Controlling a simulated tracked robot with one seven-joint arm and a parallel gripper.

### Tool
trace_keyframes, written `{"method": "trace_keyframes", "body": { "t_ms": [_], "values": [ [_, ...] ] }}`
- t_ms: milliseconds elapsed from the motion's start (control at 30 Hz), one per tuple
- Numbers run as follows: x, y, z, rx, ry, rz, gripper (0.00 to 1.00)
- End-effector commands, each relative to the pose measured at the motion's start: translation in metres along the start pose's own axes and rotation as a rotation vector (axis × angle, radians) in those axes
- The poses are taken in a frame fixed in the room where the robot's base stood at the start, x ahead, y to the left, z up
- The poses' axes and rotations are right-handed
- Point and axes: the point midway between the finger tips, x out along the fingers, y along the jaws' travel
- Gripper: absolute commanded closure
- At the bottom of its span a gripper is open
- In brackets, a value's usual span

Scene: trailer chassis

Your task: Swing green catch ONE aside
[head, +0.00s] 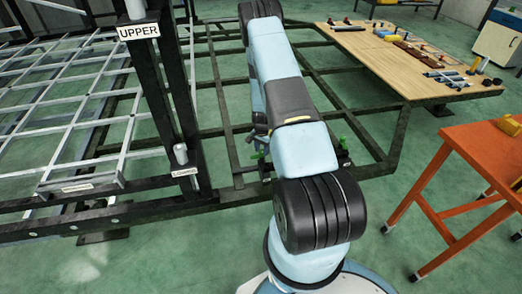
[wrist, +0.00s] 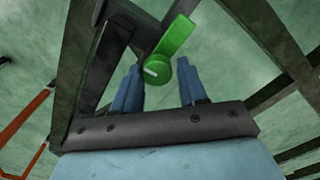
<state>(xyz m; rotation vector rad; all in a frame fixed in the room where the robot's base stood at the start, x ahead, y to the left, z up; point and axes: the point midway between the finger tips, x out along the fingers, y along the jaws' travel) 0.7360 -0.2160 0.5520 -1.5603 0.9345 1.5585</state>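A green catch (wrist: 176,42) shows large in the wrist view, with a slanted lever and a rounded lower end carrying a pale mark. My gripper (wrist: 159,68) is open. Its two blue fingers stand apart, with the rounded end seen between their tips; I cannot tell whether they touch it. In the head view, one green catch (head: 260,154) is left of my arm and another green catch (head: 343,144) is right of it, both on the dark chassis frame. No number is readable on either.
A dark post with an UPPER label (head: 138,32) and a pale grid rack (head: 75,105) stand at left. A wooden board with tools (head: 400,60) lies at upper right. An orange table (head: 470,150) stands at right. Dark chassis beams (head: 385,135) surround the work area.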

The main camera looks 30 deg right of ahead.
Motion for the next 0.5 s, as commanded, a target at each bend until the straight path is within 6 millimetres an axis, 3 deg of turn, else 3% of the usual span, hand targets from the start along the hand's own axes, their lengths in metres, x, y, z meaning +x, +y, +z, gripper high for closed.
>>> {"method": "trace_keyframes", "body": {
  "t_ms": [233, 500],
  "values": [
    [-0.0002, -0.0020, 0.0018, -0.003, -0.002, -0.001, 0.39],
    [-0.0013, -0.0001, 0.0006, -0.002, -0.001, 0.001, 0.39]
  ]
}}
